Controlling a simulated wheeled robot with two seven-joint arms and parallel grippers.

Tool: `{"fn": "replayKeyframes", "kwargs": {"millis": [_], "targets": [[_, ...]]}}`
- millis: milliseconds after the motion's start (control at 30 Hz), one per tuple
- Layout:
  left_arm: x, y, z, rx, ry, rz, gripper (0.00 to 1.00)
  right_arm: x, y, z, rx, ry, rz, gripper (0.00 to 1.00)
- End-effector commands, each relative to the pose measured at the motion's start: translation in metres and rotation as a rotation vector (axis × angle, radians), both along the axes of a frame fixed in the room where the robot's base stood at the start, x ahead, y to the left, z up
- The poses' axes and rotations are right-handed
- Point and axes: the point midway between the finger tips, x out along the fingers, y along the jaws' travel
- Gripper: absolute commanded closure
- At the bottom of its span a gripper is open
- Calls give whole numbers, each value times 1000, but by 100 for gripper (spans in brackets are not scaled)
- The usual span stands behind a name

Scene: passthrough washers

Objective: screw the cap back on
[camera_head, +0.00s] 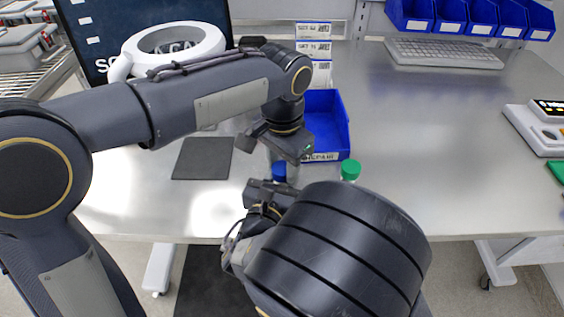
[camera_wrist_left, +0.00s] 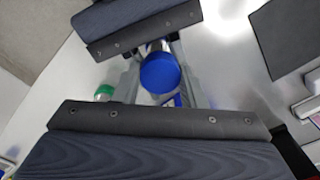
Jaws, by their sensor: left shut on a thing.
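My left gripper (camera_head: 278,164) points down over the blue cap (camera_head: 279,172) near the front edge of the table. It is shut on the blue cap, which also shows between its pale fingers in the left wrist view (camera_wrist_left: 160,73). What lies under the cap is mostly hidden; a bit of something clear shows beside it in the left wrist view. My right gripper (camera_head: 264,195) is close below and to the left of the cap. Its fingertips and anything between them are hidden, and my right forearm blocks much of the view there.
A green-capped bottle (camera_head: 350,171) stands just to the right, also in the left wrist view (camera_wrist_left: 104,92). A blue bin (camera_head: 341,128) is behind the grippers. A dark mat (camera_head: 202,158) lies to the left. A keyboard (camera_head: 443,54) is at the back; the table's right middle is clear.

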Motion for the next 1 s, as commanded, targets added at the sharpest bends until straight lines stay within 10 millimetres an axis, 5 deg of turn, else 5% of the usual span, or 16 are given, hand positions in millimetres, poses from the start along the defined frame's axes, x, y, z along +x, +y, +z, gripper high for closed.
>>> {"fn": "replayKeyframes", "kwargs": {"millis": [33, 633, 667, 700, 1000], "targets": [[-1, 6, -14, 27, 22, 5, 100, 1, 0, 10, -2, -33, -5, 100], [-1, 5, -18, 24, 17, 7, 100, 1, 1, 10, -3, -34, -3, 100], [-1, 5, -18, 24, 17, 7, 60, 1, 1, 10, -3, -34, -3, 100], [-1, 5, -18, 23, 17, 7, 56, 1, 1, 10, -3, -34, -2, 100], [-1, 5, -18, 22, 18, 9, 56, 1, 1, 10, -3, -34, -2, 100]]}}
